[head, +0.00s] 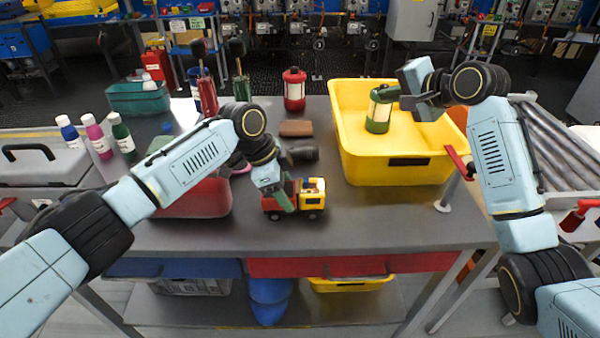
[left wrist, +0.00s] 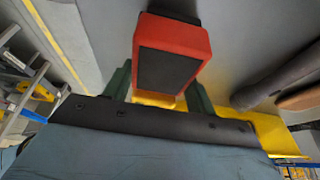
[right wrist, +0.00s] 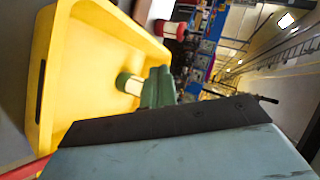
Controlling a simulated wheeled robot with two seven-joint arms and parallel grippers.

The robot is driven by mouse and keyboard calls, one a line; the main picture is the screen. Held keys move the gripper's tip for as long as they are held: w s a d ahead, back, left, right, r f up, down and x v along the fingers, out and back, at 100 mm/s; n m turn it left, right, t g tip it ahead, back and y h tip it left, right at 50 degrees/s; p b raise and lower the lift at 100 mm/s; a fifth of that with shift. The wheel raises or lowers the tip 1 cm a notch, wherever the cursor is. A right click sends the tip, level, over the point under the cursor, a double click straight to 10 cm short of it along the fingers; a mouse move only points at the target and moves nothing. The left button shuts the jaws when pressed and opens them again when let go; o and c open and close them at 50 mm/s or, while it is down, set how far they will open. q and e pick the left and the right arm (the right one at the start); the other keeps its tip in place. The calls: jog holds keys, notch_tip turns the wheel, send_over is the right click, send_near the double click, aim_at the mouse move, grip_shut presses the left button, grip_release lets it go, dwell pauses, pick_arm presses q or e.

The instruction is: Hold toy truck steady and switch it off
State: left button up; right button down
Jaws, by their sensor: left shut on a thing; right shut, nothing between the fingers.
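The toy truck (head: 312,197) stands upright on the grey table, with a red body, yellow section and dark wheels. My left gripper (head: 284,202) is shut on it from its left part. In the left wrist view the truck's red block with a dark panel (left wrist: 170,62) shows between the two green fingers, with yellow beyond. My right gripper (right wrist: 158,88) is shut and empty, high over the yellow bin and well apart from the truck. A switch on the truck cannot be made out.
The yellow bin (head: 392,165) holds a green and white lantern (head: 378,112) close to my right gripper. A red tray (head: 205,205) is left. Table right of the truck is clear.

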jog(key=s+a+r+n+g+y, duration=0.2)
jog(key=a+r+n, duration=0.1)
jog(key=a, duration=0.5)
jog(key=s+a+r+n+g+y, duration=0.1)
jog(key=s+a+r+n+g, duration=0.15)
jog(key=a, duration=0.45)
pick_arm(q)
jog(key=shift+a, duration=0.1)
pick_arm(e)
jog(key=n+g+h, duration=0.5)
jog(key=n+g, duration=0.1)
jog(key=n, duration=1.3)
send_over(306, 182)
jog(key=d, duration=0.1)
notch_tip(306, 182, down, 8)
jog(key=shift+w+d+f+n+h, duration=0.3)
jog(key=shift+d+f+n, duration=0.25)
jog(key=shift+n, duration=0.4)
jog(key=x, duration=1)
jog(key=shift+s, duration=0.1)
